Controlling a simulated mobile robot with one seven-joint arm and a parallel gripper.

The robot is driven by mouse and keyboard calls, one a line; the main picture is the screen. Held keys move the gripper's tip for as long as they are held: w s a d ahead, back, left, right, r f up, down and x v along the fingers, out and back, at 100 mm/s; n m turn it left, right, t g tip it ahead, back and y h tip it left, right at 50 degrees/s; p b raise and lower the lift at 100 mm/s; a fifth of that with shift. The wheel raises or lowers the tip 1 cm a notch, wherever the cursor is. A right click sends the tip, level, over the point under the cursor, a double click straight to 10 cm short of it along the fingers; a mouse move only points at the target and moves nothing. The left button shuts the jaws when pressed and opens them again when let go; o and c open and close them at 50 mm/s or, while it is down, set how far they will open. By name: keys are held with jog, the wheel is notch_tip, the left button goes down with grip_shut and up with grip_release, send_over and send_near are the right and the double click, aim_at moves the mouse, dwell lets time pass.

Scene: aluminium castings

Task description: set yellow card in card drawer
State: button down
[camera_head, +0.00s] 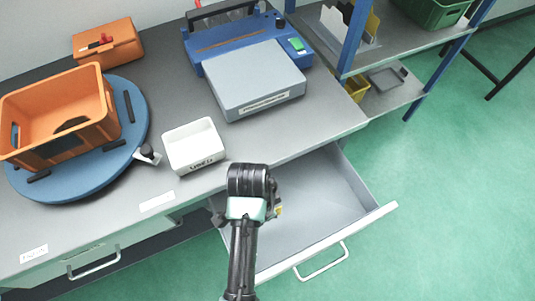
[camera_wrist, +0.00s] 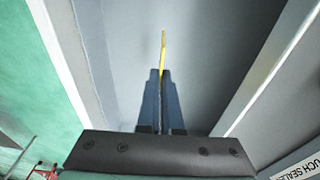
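The yellow card (camera_wrist: 164,45) shows as a thin strip, seen edge-on, between my fingertips in the wrist view. A small yellow bit of it (camera_head: 278,210) shows beside my wrist in the head view. My gripper (camera_wrist: 162,75) is shut on the card. The card drawer (camera_head: 335,205) is pulled open below the worktop, and its bare grey floor and walls (camera_wrist: 225,45) surround the card in the wrist view. My gripper is over the drawer; my arm hides part of it. I cannot tell whether the card touches the drawer floor.
A white labelled bin (camera_head: 195,147) stands near the worktop edge. An orange crate (camera_head: 55,115) sits on a blue turntable (camera_head: 135,135). A blue and grey machine (camera_head: 255,78) stands behind. A shelf rack's blue post (camera_head: 352,40) rises at the right. The drawer's visible floor is empty.

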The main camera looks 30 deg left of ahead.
jog(key=shift+f, duration=2.6)
jog(key=shift+f, duration=0.1)
jog(key=c, duration=1.1)
grip_release()
jog(key=r, duration=0.8)
jog(key=s+r, duration=0.1)
jog(key=r, duration=0.3)
jog(key=shift+a+r+p, duration=0.1)
jog(key=shift+a+p, duration=0.3)
